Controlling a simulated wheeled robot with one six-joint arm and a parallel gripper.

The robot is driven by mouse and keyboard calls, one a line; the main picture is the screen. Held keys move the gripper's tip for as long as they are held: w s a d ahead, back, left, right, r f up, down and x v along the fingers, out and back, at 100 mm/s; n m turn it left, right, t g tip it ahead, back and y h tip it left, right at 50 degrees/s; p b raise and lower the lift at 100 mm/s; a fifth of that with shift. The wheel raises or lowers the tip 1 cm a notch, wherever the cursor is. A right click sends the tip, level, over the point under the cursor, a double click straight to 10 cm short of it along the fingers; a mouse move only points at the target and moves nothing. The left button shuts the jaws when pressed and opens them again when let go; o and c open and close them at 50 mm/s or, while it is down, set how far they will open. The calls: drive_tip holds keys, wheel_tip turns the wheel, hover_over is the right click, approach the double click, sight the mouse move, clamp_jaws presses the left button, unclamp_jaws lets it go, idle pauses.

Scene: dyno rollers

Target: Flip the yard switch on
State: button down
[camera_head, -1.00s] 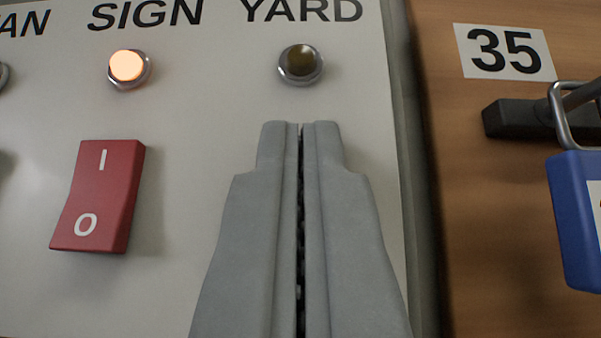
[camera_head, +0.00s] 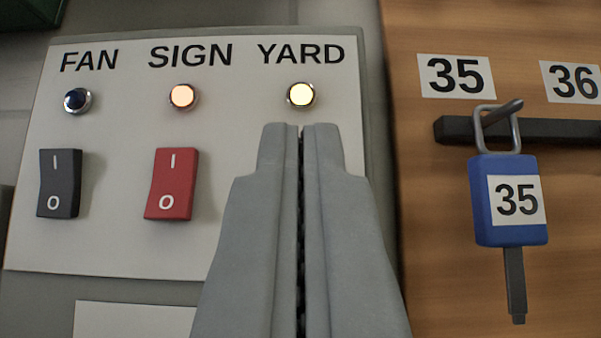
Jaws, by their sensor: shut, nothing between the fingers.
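The switch panel (camera_head: 115,258) is a pale plate with the labels FAN, SIGN and YARD. The YARD lamp (camera_head: 301,95) is lit yellow. The yard switch below it is hidden behind my gripper. My gripper (camera_head: 300,128) is shut and empty, its fingertips just below the YARD lamp in the picture. I cannot tell whether it touches the panel. The red SIGN rocker switch (camera_head: 171,184) is to the left of my gripper, and the SIGN lamp (camera_head: 182,97) is lit orange. The black FAN rocker switch (camera_head: 59,184) is farther left, and the FAN lamp (camera_head: 77,101) is dark.
To the right is a wooden board (camera_head: 440,290) with a dark rail (camera_head: 560,131) under number labels 35 and 36. A key with a blue tag (camera_head: 512,240) marked 35 hangs from a hook there. A white plate (camera_head: 135,320) shows below the panel.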

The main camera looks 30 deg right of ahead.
drive_tip(key=s+a+f, duration=0.3)
drive_tip(key=s+f, duration=0.1)
drive_tip(key=s, duration=0.1)
drive_tip(key=shift+a, duration=0.1)
idle(0.5)
drive_tip(key=s+a+f+n+g+y, duration=0.1)
drive_tip(key=s+a+f+n+y, duration=0.2)
drive_tip(key=a, duration=0.7)
drive_tip(key=s+a+g+y, duration=0.1)
drive_tip(key=s+a+y, duration=0.3)
drive_tip(key=a, duration=0.7)
drive_tip(key=s+a+f+n+g+y, duration=0.3)
drive_tip(key=s+a+f+y, duration=0.4)
drive_tip(key=s+a+f, duration=0.5)
drive_tip(key=shift+s+a+g, duration=0.5)
drive_tip(key=shift+s+g, duration=0.2)
drive_tip(key=shift+g, duration=0.1)
drive_tip(key=shift+f, duration=0.1)
